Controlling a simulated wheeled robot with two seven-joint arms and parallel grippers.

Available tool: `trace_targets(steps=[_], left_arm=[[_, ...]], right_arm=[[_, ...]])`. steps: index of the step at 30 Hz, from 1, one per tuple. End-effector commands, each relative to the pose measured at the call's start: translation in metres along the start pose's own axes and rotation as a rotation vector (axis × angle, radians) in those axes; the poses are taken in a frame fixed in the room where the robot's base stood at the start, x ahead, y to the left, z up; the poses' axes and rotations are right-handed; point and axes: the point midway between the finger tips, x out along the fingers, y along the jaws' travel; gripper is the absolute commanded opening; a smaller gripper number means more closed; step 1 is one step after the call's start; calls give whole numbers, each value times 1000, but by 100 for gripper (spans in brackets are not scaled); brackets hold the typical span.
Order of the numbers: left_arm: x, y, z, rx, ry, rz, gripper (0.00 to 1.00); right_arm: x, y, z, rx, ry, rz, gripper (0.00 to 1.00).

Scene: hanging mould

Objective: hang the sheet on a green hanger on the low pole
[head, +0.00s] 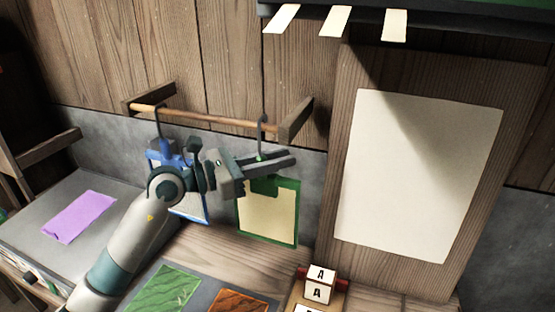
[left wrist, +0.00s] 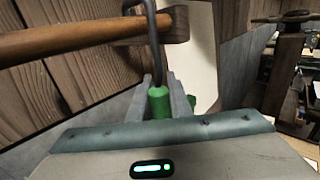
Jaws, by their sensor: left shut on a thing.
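The low pole (head: 205,117) is a wooden rod between two wall brackets. A green hanger (head: 290,192) with a cream sheet (head: 265,222) hangs upright below the pole's right end. Its grey hook (head: 262,123) reaches the pole there; whether it bears on the pole is unclear. My left gripper (head: 293,157) is shut on the green neck of this hanger, just below the hook. In the left wrist view the green neck (left wrist: 158,103) sits between the fingers (left wrist: 162,90), with the hook rising beside the pole (left wrist: 80,38). My right gripper is not in view.
A blue hanger (head: 205,213) with a pale sheet hangs on the pole's left part, partly behind my arm. A purple sheet (head: 78,216) lies at left. Green (head: 163,292) and orange (head: 238,303) sheets lie in front. Lettered blocks (head: 320,283) stand at right, below a board with a large pale sheet (head: 415,180).

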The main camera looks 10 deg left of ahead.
Motion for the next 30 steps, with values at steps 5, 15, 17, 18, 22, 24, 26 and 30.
trace_targets(steps=[5,15,17,18,22,24,26,30], left_arm=[[0,0,-2,0,-1,0,0],[0,0,-2,0,-1,0,40],[0,0,-2,0,-1,0,40],[0,0,-2,0,-1,0,40],[0,0,-2,0,0,0,40],[0,0,-2,0,0,0,40],[-2,0,-3,0,0,0,40],[-8,0,-4,1,0,1,40]], right_arm=[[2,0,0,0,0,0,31],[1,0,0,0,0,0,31],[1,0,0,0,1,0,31],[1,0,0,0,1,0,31],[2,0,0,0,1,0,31],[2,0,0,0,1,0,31],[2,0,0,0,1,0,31],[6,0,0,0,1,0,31]])
